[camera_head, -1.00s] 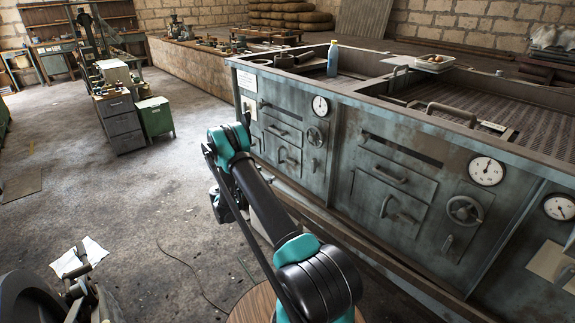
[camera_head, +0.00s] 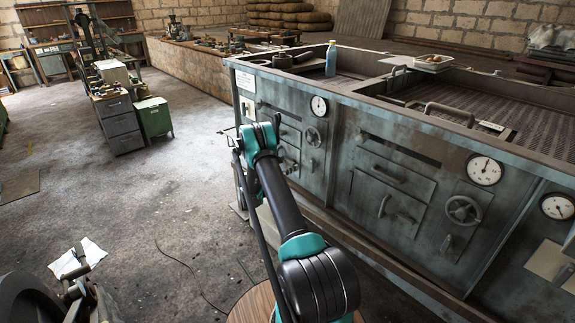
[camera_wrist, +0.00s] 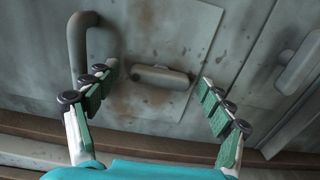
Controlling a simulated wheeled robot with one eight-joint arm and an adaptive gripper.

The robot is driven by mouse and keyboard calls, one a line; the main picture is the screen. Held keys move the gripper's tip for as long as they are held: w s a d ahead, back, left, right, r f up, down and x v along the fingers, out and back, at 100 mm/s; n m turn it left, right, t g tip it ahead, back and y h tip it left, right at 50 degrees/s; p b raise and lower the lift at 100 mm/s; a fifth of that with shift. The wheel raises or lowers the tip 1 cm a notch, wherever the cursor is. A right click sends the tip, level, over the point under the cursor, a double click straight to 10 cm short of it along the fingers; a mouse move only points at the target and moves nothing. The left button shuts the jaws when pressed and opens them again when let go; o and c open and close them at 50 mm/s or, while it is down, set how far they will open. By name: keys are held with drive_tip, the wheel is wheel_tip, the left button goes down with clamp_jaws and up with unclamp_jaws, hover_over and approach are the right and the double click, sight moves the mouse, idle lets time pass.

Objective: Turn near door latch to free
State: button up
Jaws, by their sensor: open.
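In the wrist view, a short grey latch bar (camera_wrist: 160,76) lies roughly level across a worn metal door plate (camera_wrist: 150,108). My gripper (camera_wrist: 157,76) is open, its green-padded fingers spread to either side of the bar. The bar sits between the fingertips, with a visible gap on both sides; depth to the door is hard to judge. In the head view, my arm reaches to the cabinet's far section, and its end hides most of the gripper and this latch.
A curved grey handle (camera_wrist: 78,42) stands out left of the fingers, and another handle (camera_wrist: 300,62) is to the right. The cabinet (camera_head: 345,150) has gauges, a handwheel (camera_head: 463,210) and a bottle (camera_head: 331,59) on top. A ledge (camera_wrist: 130,143) runs below the door.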

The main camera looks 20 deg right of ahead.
drive_tip(key=c, duration=1.2)
drive_tip(key=shift+o, duration=0.2)
drive_tip(key=shift+m, duration=0.3)
drive_tip(key=m, duration=0.3)
drive_tip(key=shift+m, duration=0.3)
drive_tip(key=m, duration=0.4)
drive_tip(key=shift+m, duration=0.3)
drive_tip(key=m, duration=0.4)
drive_tip(key=shift+m, duration=2.5)
